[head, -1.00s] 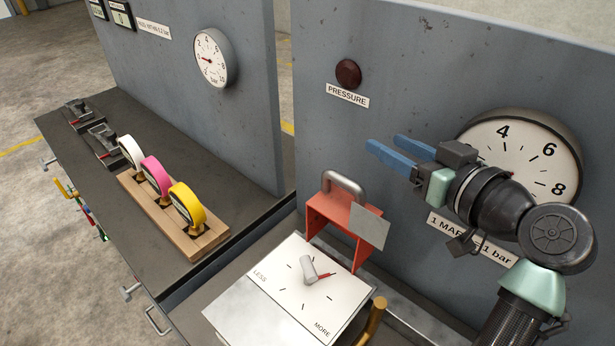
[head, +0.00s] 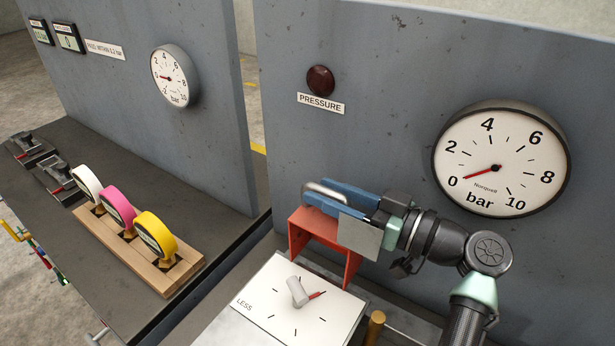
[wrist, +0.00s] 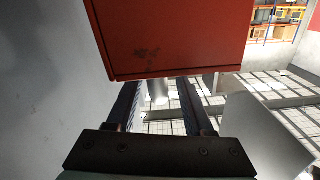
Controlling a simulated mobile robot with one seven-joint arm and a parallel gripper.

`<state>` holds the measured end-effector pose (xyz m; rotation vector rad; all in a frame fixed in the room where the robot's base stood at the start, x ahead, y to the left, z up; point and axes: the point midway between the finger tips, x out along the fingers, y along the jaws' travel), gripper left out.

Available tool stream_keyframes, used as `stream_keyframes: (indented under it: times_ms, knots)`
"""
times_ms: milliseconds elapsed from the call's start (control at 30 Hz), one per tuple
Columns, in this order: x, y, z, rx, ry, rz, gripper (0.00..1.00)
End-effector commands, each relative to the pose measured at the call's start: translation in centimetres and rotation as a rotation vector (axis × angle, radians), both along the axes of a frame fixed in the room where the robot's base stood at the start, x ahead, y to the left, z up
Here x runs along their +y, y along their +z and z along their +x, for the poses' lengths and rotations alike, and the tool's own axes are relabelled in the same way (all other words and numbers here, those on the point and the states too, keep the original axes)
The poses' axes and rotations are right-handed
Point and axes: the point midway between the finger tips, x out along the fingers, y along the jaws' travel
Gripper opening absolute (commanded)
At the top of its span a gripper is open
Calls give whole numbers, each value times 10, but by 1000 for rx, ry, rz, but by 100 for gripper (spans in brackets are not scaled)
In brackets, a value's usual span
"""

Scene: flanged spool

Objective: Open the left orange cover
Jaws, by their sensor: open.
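One orange cover (head: 303,232) shows in the head view, a box-like hood with a silver bar handle (head: 318,189) on top and a grey plate (head: 360,238) at its right side. My gripper (head: 322,195) is open, with its blue fingers at the handle, one on the far side and one on the near side. In the wrist view the cover (wrist: 170,40) fills the top middle, and part of the handle (wrist: 157,90) shows between the fingers. I cannot tell whether the fingers touch it.
Below the cover is a white dial panel (head: 270,300) with a knob (head: 297,291). A large pressure gauge (head: 500,190) is on the wall behind my arm. A dark red lamp (head: 320,80) is above. White, pink and yellow round gauges (head: 155,235) stand in a wooden block at left.

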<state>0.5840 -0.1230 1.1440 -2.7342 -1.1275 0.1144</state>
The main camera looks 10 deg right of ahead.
Motion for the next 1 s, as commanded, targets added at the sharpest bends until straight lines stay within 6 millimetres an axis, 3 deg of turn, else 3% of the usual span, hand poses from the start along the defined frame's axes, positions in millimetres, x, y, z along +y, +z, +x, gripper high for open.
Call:
stream_keyframes:
  times_ms: [233,600,667,900,1000]
  knots:
    - [24,1,23,0,1,0,52]
    - [28,0,28,-1,-1,-2,52]
    - [28,0,28,-1,-1,-1,45]
    - [28,0,28,-1,-1,-1,2]
    - [28,0,28,-1,-1,-1,0]
